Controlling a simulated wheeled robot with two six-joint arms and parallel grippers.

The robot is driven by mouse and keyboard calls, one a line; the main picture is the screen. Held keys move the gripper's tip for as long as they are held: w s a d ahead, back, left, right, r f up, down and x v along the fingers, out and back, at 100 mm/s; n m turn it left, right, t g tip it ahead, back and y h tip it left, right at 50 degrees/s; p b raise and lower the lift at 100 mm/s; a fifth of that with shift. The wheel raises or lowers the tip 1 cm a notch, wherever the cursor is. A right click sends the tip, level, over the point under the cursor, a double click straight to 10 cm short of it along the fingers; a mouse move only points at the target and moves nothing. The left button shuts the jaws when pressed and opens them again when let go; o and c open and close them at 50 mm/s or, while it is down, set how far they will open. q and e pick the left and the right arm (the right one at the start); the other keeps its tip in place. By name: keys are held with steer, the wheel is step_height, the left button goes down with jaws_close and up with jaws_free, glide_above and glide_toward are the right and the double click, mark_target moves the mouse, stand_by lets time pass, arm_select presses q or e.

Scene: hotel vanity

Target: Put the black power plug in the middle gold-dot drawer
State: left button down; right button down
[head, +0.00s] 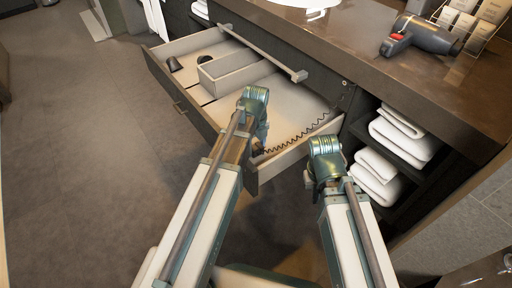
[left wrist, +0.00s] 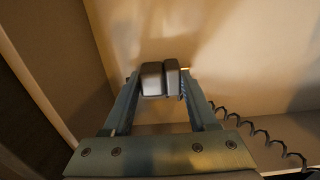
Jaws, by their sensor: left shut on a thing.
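The wide drawer (head: 292,155) stands pulled out below the counter. No gold dot can be made out on it. My left gripper (left wrist: 162,79) is over the drawer's right part and shut, with the black power plug (head: 257,149) at its tips. The plug is mostly hidden by the fingers; a small gold-coloured bit shows beside them in the left wrist view. A black coiled cord (head: 300,141) runs from there up to the cabinet front; it also shows in the left wrist view (left wrist: 262,132). My right gripper (head: 312,181) is by the drawer's right corner, its fingers hidden beneath the wrist.
A raised pale box divider (head: 237,78) stands inside the drawer. A long bar (head: 262,52) crosses above the drawer's back. White towels (head: 403,139) fill shelves at right. A hair dryer (head: 420,36) lies on the counter.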

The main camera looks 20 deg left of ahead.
mark_target(256, 146)
arm_select(q)
steer(key=shift+c, duration=0.9)
jaws_free()
steer(key=shift+r, duration=0.15)
step_height(256, 146, up, 12)
steer(key=p, duration=1.3)
steer(key=s+d+n, duration=0.5)
steer(key=s+n, duration=0.2)
steer(key=n, duration=0.4)
steer(key=s+d+n+y, duration=0.1)
steer(key=s+d+n, duration=0.4)
steer(key=n, duration=0.5)
steer(key=shift+s+d+n, duration=0.25)
steer(key=shift+s+n, duration=0.15)
steer(key=shift+s, duration=0.8)
steer(key=shift+r, duration=0.15)
step_height(256, 146, up, 18)
steer(key=p, duration=1.8)
steer(key=shift+r, duration=0.15)
